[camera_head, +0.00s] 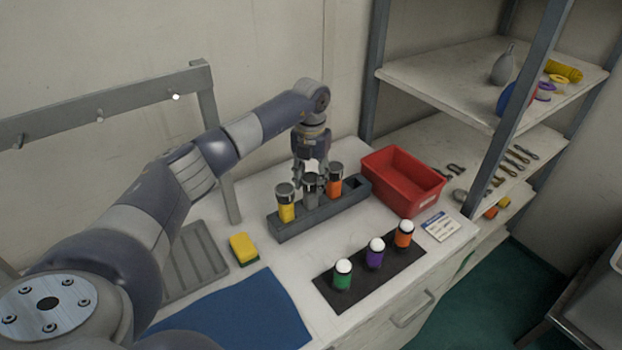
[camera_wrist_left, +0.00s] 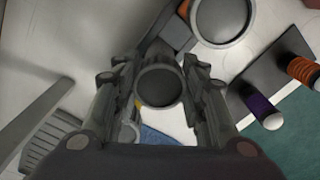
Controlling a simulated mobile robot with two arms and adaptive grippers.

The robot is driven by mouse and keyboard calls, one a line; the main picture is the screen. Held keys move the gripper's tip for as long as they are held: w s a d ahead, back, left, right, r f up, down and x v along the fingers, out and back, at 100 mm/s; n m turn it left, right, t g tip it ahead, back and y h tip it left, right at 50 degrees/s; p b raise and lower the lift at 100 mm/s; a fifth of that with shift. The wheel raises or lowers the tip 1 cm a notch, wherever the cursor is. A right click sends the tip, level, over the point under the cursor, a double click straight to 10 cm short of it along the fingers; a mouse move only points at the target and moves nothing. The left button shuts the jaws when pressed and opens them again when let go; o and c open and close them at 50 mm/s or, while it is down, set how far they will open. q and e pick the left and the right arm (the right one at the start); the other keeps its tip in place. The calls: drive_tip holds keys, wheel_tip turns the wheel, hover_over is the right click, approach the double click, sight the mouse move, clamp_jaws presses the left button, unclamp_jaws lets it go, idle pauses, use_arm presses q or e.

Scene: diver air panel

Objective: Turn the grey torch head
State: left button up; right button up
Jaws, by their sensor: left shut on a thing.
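A grey torch (camera_head: 311,190) stands upright in the grey rack (camera_head: 322,218), between a yellow torch (camera_head: 286,206) on its left and an orange torch (camera_head: 335,183) on its right. My left gripper (camera_head: 311,178) points down from above and is shut on the grey torch's head. In the left wrist view the round torch head (camera_wrist_left: 160,85) sits between the two fingers. The lower part of the grey torch is hidden in the rack. My right gripper is not in view.
A red bin (camera_head: 403,181) stands right of the rack. Green (camera_head: 343,275), purple (camera_head: 375,254) and orange (camera_head: 403,235) white-topped cylinders stand on a dark mat in front. A yellow sponge (camera_head: 243,249) and blue cloth (camera_head: 240,315) lie left. Shelving (camera_head: 450,85) rises at the right.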

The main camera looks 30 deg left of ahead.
sight(311, 177)
use_arm(q)
drive_tip(key=o, duration=0.8)
wheel_tip(311, 177, up, 12)
idle(0.3)
